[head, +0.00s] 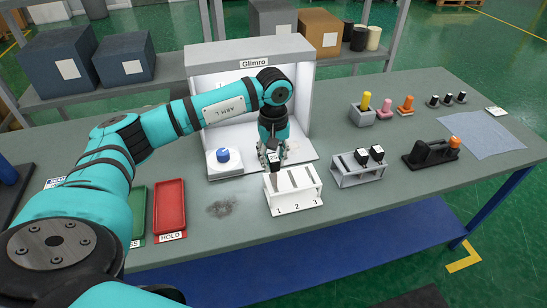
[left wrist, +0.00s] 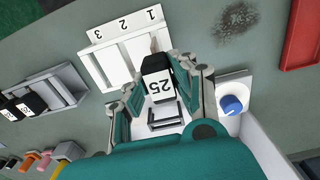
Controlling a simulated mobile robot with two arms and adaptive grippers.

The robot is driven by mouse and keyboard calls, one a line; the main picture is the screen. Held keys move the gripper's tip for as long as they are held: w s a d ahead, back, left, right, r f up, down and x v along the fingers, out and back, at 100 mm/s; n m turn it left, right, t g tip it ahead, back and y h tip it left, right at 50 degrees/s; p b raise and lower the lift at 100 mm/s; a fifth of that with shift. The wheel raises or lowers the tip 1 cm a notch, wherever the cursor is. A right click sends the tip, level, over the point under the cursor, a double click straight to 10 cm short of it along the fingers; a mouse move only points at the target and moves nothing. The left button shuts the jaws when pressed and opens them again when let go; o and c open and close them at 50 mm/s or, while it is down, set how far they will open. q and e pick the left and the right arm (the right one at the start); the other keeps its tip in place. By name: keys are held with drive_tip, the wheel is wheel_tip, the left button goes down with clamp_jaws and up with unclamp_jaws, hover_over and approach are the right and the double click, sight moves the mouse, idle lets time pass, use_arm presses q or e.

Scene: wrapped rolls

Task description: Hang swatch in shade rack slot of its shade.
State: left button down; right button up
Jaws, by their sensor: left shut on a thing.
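My right gripper is not in view.
A grey rack (head: 346,178) with two black-headed swatches stands right of the white rack. A light booth (head: 305,90) rises behind, with a blue-knobbed white block (head: 222,160) at its front. A red HOLD tray (head: 170,205) and a dark smudge lie left.

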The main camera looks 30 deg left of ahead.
sight(274, 175)
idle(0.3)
use_arm(q)
drive_tip(key=shift+b, duration=0.4)
idle(0.6)
drive_tip(key=shift+f, duration=0.15)
drive_tip(key=shift+f+b, duration=2.85)
drive_tip(key=shift+f, duration=0.35)
drive_tip(key=c, duration=1)
unclamp_jaws()
